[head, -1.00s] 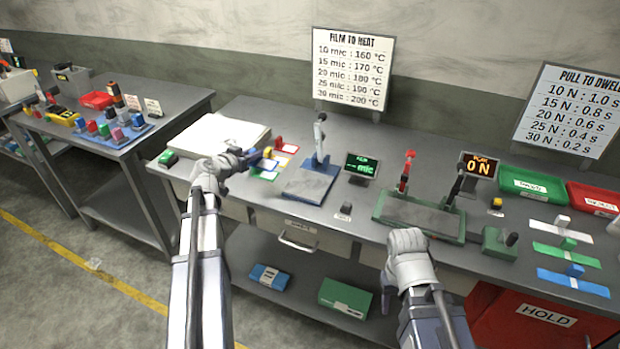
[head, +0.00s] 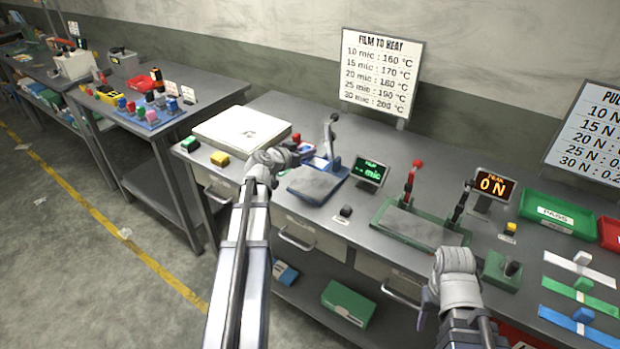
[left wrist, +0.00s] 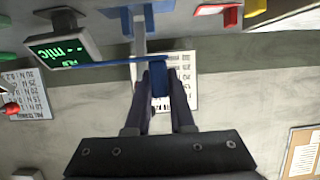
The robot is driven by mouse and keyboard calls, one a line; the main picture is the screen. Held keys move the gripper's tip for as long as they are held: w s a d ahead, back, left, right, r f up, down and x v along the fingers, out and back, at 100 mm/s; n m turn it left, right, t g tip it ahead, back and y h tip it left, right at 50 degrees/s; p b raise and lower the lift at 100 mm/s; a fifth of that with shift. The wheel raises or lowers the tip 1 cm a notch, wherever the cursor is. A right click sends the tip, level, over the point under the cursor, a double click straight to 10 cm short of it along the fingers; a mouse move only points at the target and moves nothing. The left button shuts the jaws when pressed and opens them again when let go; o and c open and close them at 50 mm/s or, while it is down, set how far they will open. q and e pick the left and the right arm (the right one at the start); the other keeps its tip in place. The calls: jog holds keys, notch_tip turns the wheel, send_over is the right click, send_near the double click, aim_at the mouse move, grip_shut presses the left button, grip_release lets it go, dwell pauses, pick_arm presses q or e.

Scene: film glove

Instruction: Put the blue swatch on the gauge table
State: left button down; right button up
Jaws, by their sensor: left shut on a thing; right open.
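My left gripper (head: 300,157) is shut on the blue block of the blue swatch (head: 322,163). In the left wrist view the block (left wrist: 158,82) sits between the fingers, and its thin blue film shows edge-on as a strip. The swatch is held by the rear of the gauge table (head: 318,190), a flat grey-blue plate with an upright lever (head: 329,135). Whether the film touches the plate cannot be told. The gauge display (head: 369,172) reads "-- mic". My right gripper (head: 430,300) is open and empty near the table's front edge.
A white slab (head: 240,128) lies left of the gauge, with a green block (head: 190,144) and a yellow block (head: 220,159) before it. A pull tester (head: 420,225) with a red-tipped lever stands right. Swatches (head: 583,284) lie at far right. A side table (head: 215,92) is left.

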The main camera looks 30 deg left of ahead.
aim_at(305, 179)
pick_arm(q)
jog(key=shift+f+b, duration=3.4)
jog(key=shift+f, duration=0.6)
jog(key=shift+f, duration=0.2)
jog(key=c, duration=0.8)
grip_release()
jog(key=shift+r, duration=0.2)
jog(key=shift+s+r, duration=0.2)
jog(key=shift+s, duration=0.1)
jog(key=p+v, duration=0.4)
jog(key=v, duration=0.7)
jog(key=shift+s, duration=0.2)
